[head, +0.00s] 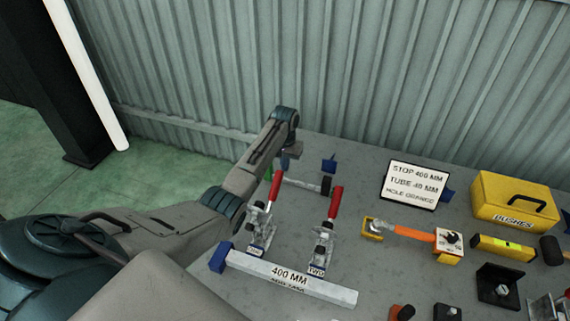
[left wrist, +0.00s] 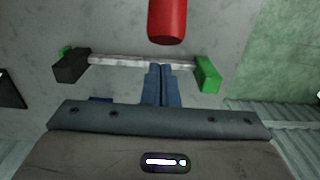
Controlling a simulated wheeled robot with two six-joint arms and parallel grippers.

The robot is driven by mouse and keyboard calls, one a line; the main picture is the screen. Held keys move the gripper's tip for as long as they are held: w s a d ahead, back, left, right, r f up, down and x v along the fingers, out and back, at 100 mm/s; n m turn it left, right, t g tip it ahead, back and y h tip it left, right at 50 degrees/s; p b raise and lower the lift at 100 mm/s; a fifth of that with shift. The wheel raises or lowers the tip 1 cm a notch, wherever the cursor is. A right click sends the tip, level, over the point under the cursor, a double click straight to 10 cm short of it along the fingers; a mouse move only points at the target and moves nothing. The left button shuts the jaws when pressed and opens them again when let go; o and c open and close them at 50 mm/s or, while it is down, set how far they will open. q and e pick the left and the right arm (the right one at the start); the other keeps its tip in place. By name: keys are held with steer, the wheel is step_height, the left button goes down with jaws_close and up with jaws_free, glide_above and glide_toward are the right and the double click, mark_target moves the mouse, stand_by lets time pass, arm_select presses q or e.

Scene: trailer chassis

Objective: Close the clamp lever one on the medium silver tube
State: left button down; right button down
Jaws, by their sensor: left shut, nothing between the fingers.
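Clamp one (head: 258,222) stands at the left of the bench with its red lever handle (head: 276,186) raised and tilted. That red handle tip also shows at the top of the left wrist view (left wrist: 167,22). A silver tube (head: 302,185) lies behind the clamps; in the left wrist view the tube (left wrist: 125,61) runs between a black block and a green block. My left gripper (head: 287,161) is shut and empty, behind the red handle and apart from it. Its fingers (left wrist: 161,72) point toward the handle in the wrist view, overlapping the tube. My right gripper is not in view.
Clamp two (head: 324,240), with a raised red handle (head: 336,202), stands to the right. A bar marked 400 MM (head: 290,278) lies in front. A corrugated wall closes the back.

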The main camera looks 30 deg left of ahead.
mark_target(279, 171)
arm_select(q)
steer(key=shift+s+d+r+p, duration=0.2)
steer(key=shift+s+r+p, duration=0.15)
steer(key=shift+s, duration=0.55)
steer(key=shift+s+d+r+p, duration=0.25)
steer(key=shift+s+p, duration=0.15)
steer(key=shift+s, duration=0.45)
steer(key=shift+s+d+r+p, duration=0.15)
steer(key=shift+s+r+p, duration=0.2)
steer(key=shift+s, duration=0.55)
steer(key=shift+s+r, duration=0.2)
steer(key=shift+r, duration=0.2)
